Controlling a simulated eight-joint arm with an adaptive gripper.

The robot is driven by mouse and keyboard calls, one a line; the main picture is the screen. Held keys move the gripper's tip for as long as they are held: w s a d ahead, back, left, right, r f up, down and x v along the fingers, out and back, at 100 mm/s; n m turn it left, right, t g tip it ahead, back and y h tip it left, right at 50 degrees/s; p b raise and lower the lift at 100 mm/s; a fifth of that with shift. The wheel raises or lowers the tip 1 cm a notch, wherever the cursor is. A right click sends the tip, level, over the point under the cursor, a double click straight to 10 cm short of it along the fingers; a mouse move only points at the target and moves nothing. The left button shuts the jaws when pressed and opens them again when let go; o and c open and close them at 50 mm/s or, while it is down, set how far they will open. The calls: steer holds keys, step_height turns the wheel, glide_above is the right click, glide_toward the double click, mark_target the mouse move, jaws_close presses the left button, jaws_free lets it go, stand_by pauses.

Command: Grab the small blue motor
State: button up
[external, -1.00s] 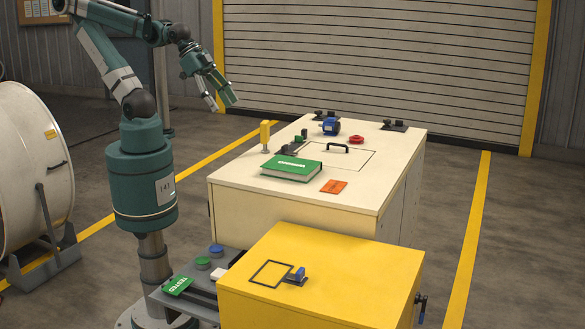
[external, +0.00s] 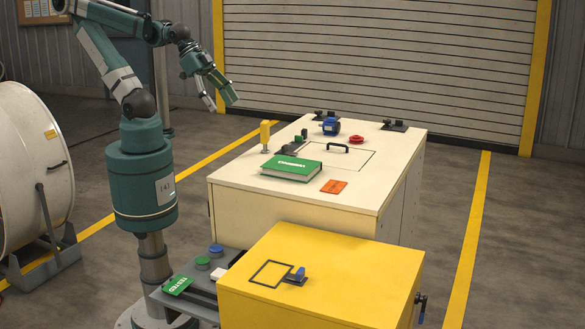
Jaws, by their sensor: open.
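A small blue motor-like piece (external: 299,272) sits on a dark bracket on top of the yellow cabinet (external: 350,285), at the right edge of a black square outline. A larger blue motor (external: 330,127) stands on the cream bench (external: 390,160), near its back edge. My gripper (external: 221,103) is open and empty, its fingers pointing down. It hangs in the air to the left of the cream bench, well away from both blue pieces.
The bench also holds a green book (external: 292,168), an orange card (external: 334,186), a red ring (external: 356,140), a yellow post (external: 265,134) and dark stands (external: 394,126). A dark side shelf (external: 205,283) holds buttons and a green tag.

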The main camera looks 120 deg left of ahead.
steer(key=w+a+r+n+g+y, duration=0.1)
steer(key=w+a+n, duration=0.2)
steer(key=w+a, duration=0.55)
steer(key=w+a+r+n+g, duration=0.15)
steer(key=w+a+n, duration=0.3)
steer(key=a, duration=0.75)
steer(key=w+a+n+g+y, duration=0.1)
steer(key=w+a+n+g, duration=0.15)
steer(key=w+a, duration=0.6)
steer(key=a+f+n+g+h, duration=0.15)
steer(key=a+f, duration=0.25)
steer(key=a, duration=0.8)
steer(key=a+f+n+t+y, duration=0.1)
steer(key=a+f+n, duration=0.25)
steer(key=a, duration=0.75)
steer(key=s+a+f+n, duration=0.1)
steer(key=a+f, duration=0.2)
steer(key=a, duration=0.3)
steer(key=s+a+f+n+g+h, duration=0.1)
steer(key=s+a+f, duration=0.1)
steer(key=a+f, duration=0.2)
steer(key=s+a+f+n, duration=0.1)
steer(key=a+f, duration=0.2)
steer(key=a, duration=0.4)
steer(key=shift+s+a+f+n+g+h, duration=0.25)
steer(key=shift+s+a+f+n+g, duration=0.05)
steer(key=shift+s+a+f+g, duration=0.1)
steer(key=shift+s+a, duration=0.1)
steer(key=shift+a, duration=0.05)
